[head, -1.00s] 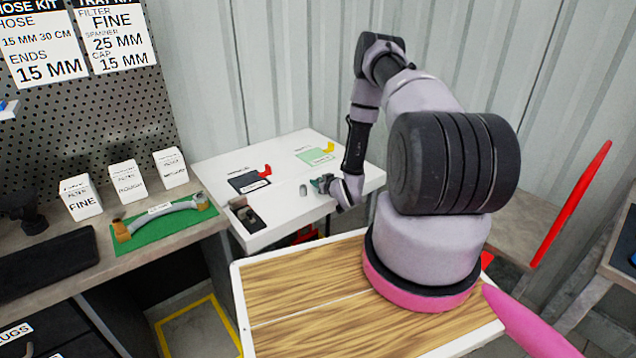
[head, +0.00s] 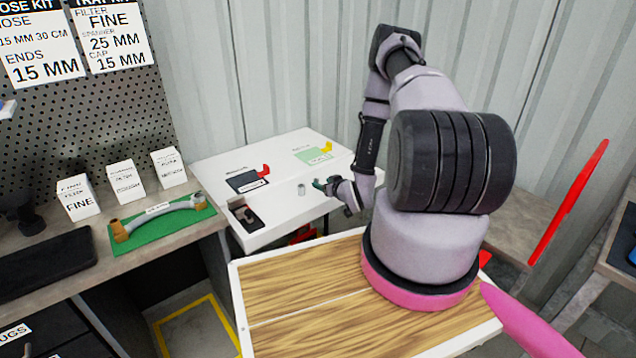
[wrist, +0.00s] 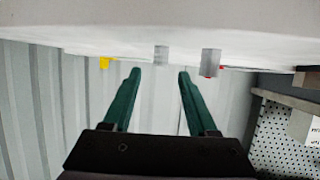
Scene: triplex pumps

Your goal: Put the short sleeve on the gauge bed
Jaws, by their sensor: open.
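A small grey cylindrical sleeve (head: 301,189) stands upright on the white table, just left of my gripper (head: 321,186). The wrist view, which is upside down, shows two grey cylinders: one (wrist: 161,55) between the line of my fingers and one (wrist: 210,63) to the right that looks longer. I cannot tell for certain which is the short sleeve. My green-fingered gripper (wrist: 156,75) is open and empty, with its fingers apart and short of the cylinders. A dark block with a fitting (head: 244,214) lies at the table's front left; it may be the gauge bed, but its label is unreadable.
The white table (head: 285,225) also carries a dark pad (head: 246,182) with a red marker (head: 264,170) and a green pad (head: 313,156) with a yellow marker (head: 326,147). A bench at left holds a hose on a green mat (head: 150,232) and white boxes (head: 126,181).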

